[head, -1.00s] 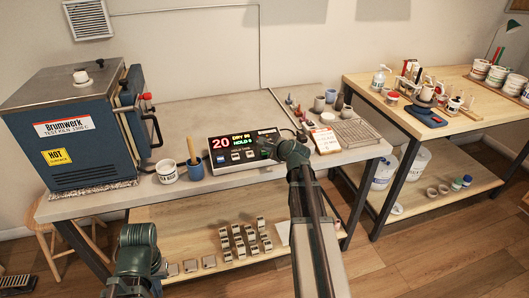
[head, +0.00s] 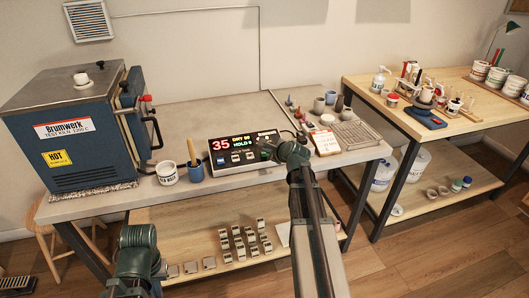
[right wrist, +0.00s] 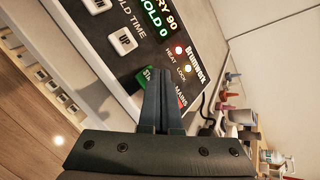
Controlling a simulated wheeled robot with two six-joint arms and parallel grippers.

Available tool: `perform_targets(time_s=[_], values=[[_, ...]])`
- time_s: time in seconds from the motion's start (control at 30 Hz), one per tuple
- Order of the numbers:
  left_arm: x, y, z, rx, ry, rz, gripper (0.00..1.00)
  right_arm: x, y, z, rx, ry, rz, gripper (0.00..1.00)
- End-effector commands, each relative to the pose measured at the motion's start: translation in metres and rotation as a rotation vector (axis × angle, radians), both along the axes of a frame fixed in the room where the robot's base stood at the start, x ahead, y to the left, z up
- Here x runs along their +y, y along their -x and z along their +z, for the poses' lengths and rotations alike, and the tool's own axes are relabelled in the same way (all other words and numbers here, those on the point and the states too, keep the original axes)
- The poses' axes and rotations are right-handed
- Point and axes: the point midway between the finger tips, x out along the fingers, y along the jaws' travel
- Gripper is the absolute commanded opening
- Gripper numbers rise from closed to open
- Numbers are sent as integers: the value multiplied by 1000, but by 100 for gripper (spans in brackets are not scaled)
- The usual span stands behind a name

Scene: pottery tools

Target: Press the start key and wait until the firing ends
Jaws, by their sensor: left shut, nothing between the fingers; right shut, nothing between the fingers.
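The controller (head: 222,159) lies on the grey bench. Its red display reads 35, beside DRY 90 and HOLD 0. In the right wrist view the red HEAT lamp (right wrist: 179,50) and the yellowish LOCK lamp (right wrist: 187,68) glow. My right gripper (right wrist: 161,72) is shut and empty, its fingertips over the green start key (right wrist: 148,74), which they partly cover. I cannot tell whether they touch it. The blue kiln (head: 85,152) stands at the left. My left gripper (head: 137,240) is shut and empty low at the left, its fingers hard to make out.
Several small pieces (head: 245,240) lie on the lower shelf. The bench behind the controller is clear.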

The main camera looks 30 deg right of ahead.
Motion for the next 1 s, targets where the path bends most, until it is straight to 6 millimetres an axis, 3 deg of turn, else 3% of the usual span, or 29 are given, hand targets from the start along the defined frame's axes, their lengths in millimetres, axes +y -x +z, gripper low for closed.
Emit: perform_targets(time_s=[0.1,0.57,1.0], values=[[0,0,8,0,0,0,0,0,2,8,0,0,0,0],[0,0,12,0,0,0,0,1,3,12,0,0,0,0],[0,0,52,0,0,0,0,3,12,52,0,-1,-1,0]])
